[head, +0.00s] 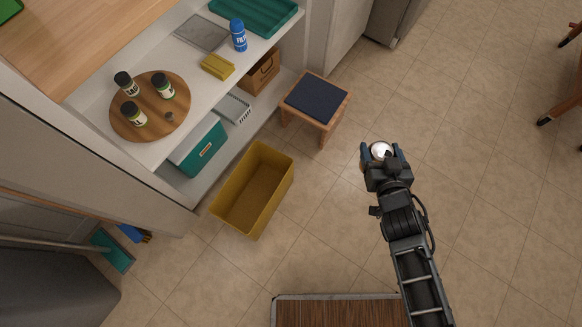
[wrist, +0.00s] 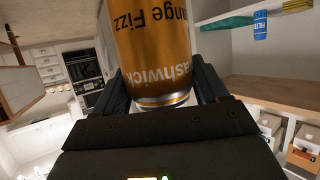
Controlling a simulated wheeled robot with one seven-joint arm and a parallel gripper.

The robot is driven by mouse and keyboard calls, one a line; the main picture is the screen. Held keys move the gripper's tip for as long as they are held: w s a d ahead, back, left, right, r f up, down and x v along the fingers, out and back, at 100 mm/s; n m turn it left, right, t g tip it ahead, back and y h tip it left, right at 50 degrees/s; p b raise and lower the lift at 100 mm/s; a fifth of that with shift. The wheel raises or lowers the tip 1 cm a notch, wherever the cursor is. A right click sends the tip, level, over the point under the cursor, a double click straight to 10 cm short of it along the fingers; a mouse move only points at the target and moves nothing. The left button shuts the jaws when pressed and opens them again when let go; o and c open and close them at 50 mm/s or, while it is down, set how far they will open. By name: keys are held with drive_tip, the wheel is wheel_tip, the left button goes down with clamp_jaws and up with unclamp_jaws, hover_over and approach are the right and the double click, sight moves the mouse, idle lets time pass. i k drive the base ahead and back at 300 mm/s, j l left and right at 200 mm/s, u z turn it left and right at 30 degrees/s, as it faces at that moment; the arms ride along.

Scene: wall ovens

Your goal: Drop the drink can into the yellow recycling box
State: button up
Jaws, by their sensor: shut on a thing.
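The drink can is orange-gold with dark lettering and fills the middle of the wrist view (wrist: 158,50). My gripper (head: 380,155) is shut on it, with one finger on each side of the can. In the head view only the can's pale round end (head: 381,150) shows clearly between the fingers. The yellow recycling box (head: 253,190) stands open on the floor, left of and apart from my gripper. The part of its inside that shows is empty.
Shelves on the left hold a round wooden tray (head: 181,110) with several jars, a blue bottle (head: 238,35) and a teal bin (head: 198,147). Tiled floor between gripper and box is clear.

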sight(246, 215)
drive_tip(key=j+z, duration=0.25)
drive_tip(key=j, duration=0.15)
drive_tip(key=k+j+z, duration=0.1)
drive_tip(key=j+z, duration=0.15)
drive_tip(key=j, duration=0.15)
drive_tip(key=k+j+z, duration=0.1)
drive_tip(key=j+z, duration=0.15)
drive_tip(key=j, duration=0.2)
drive_tip(key=k+j+z, duration=0.15)
drive_tip(key=j+z, duration=0.15)
drive_tip(key=k+j, duration=0.15)
drive_tip(key=j, duration=0.2)
drive_tip(key=k+j, duration=0.15)
drive_tip(key=j, duration=0.2)
drive_tip(key=k+j, duration=0.15)
drive_tip(key=j, duration=0.25)
